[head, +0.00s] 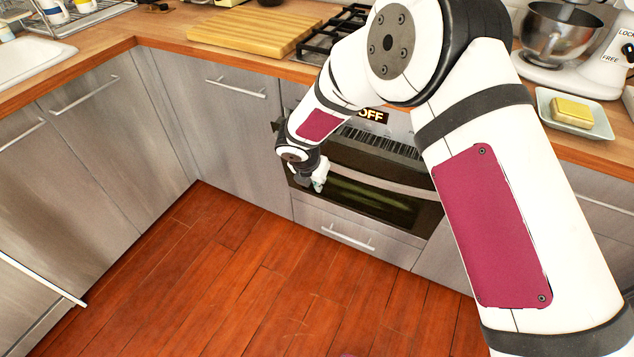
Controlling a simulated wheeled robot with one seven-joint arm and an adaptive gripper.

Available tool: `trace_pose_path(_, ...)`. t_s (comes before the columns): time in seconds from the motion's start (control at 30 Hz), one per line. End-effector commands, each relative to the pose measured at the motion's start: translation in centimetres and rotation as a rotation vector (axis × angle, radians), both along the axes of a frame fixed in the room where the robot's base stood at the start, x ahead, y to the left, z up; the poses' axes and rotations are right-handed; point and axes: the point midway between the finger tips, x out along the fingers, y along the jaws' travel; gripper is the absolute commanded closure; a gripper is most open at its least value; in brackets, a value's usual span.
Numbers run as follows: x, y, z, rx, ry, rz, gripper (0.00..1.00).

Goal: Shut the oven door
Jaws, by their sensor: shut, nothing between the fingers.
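The oven (372,190) is built into the steel fronts in the middle of the head view, with a dark glass door, a light bar handle and an "OFF" display. Its door looks upright and about flush with the fronts, but my arm hides the upper left of it, so I cannot tell whether a small gap is left. My gripper (319,186) is shut and empty at the left part of the door, close in front of the glass. I cannot tell if it touches the door.
A drawer (348,234) lies under the oven. A cutting board (250,36) and a hob (335,32) are on the worktop above. A stand mixer (575,50) and a butter dish (573,112) stand at the right. The wooden floor (230,270) in front is clear.

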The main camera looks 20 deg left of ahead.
Motion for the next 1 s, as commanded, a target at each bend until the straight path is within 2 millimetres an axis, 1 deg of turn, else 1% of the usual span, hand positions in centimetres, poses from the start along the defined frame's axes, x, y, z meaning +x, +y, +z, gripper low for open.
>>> trace_pose_path(0.8, -0.05, 0.01, -0.03, 0.0, 0.0, 0.0, 1.0)
trace_pose_path(1.0, -0.77, 0.33, -0.08, -0.001, 0.0, -0.001, 1.0)
